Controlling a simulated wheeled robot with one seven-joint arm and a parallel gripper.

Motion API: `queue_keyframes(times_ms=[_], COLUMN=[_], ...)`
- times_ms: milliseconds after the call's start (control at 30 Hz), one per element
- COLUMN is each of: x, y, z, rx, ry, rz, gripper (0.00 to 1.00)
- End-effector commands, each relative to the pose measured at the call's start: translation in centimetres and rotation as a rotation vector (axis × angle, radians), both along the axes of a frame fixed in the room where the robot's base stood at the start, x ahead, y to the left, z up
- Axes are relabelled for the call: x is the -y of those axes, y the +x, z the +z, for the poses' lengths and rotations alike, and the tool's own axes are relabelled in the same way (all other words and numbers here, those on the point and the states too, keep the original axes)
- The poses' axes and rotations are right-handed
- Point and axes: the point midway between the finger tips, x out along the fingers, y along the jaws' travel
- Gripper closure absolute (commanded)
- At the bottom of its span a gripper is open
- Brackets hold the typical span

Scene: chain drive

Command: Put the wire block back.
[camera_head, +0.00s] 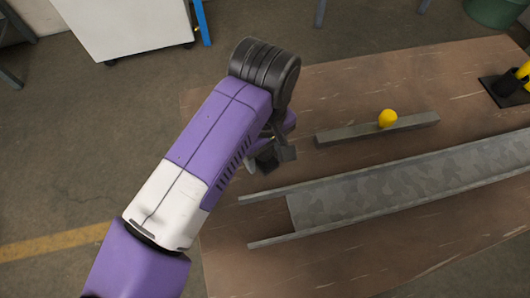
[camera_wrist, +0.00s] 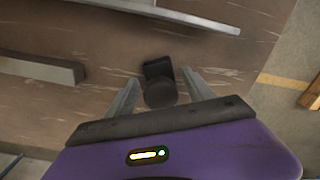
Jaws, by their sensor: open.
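A small dark block (camera_wrist: 158,70) with a rounded part at its near end lies on the wooden table, between and just beyond my fingertips in the wrist view. I take it for the wire block, though no wire shows clearly. My gripper (camera_wrist: 160,79) is open around the near end of it, and I cannot tell whether a finger touches it. In the head view my gripper (camera_head: 270,155) hangs at the table's left part, and a dark patch (camera_head: 266,160) below it seems to be the same block, partly hidden by my arm.
A grey bar (camera_head: 350,133) with a yellow ball (camera_head: 387,118) lies right of my gripper. A long metal channel (camera_head: 380,183) runs in front. A black base (camera_head: 505,90) with yellow parts stands at the far right. The table's front left (camera_head: 235,265) is clear.

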Motion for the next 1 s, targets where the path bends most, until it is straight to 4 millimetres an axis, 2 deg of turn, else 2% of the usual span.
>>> queue_keyframes(times_ms=[300, 500, 700, 1000], x=[-0.1, -0.1, 0.0, 0.0], y=[0.0, 0.1, 0.0, 0.0], z=[6.3, 9.5, 10.9, 11.0], rx=[0.002, 0.001, 0.0, 0.0], ry=[0.008, 0.005, 0.002, 0.001], rz=[-0.003, -0.001, -0.002, -0.001], gripper=[0.39, 0.39, 0.39, 0.39])
